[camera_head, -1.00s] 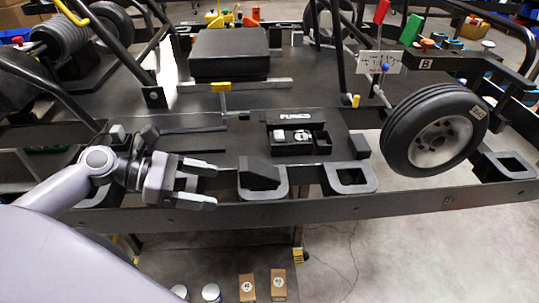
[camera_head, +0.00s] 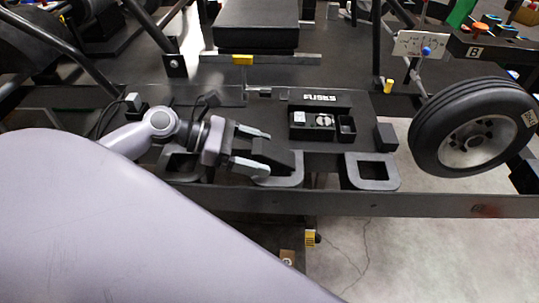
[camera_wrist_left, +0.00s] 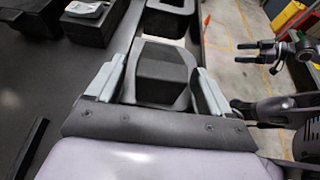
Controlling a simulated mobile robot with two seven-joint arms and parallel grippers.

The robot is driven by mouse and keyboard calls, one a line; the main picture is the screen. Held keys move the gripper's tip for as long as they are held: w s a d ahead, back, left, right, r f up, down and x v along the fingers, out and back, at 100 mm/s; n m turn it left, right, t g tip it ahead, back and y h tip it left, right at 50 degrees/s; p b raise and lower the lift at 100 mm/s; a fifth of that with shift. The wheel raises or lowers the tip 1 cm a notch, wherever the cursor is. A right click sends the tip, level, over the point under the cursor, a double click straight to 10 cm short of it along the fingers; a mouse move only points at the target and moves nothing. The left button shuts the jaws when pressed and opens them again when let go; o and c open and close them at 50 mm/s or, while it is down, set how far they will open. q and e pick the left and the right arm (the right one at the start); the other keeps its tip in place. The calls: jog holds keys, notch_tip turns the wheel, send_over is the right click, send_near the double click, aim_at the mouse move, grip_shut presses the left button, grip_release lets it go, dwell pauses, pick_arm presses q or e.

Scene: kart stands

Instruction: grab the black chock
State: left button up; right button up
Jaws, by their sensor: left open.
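The black chock (camera_head: 274,155) is a dark wedge-shaped block resting on a grey D-shaped bracket (camera_head: 283,182) at the front rail of the black stand. My left gripper (camera_head: 261,151) is open, with one finger on each side of the chock's near end. In the left wrist view, the chock (camera_wrist_left: 162,78) sits between the two spread fingers of the left gripper (camera_wrist_left: 160,68), with a visible gap on both sides.
A fuse box (camera_head: 318,120) lies behind the chock, and a small black block (camera_head: 386,137) is to its right. An empty D-shaped bracket (camera_head: 371,172) stands to the right, then a tyre (camera_head: 474,127). The front rail (camera_head: 420,204) runs below.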

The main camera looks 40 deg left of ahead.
pick_arm(q)
jog(key=shift+x, duration=1.15)
jog(key=shift+c, duration=0.3)
jog(key=c, duration=1)
jog(key=shift+c, duration=0.2)
jog(key=shift+r, duration=0.15)
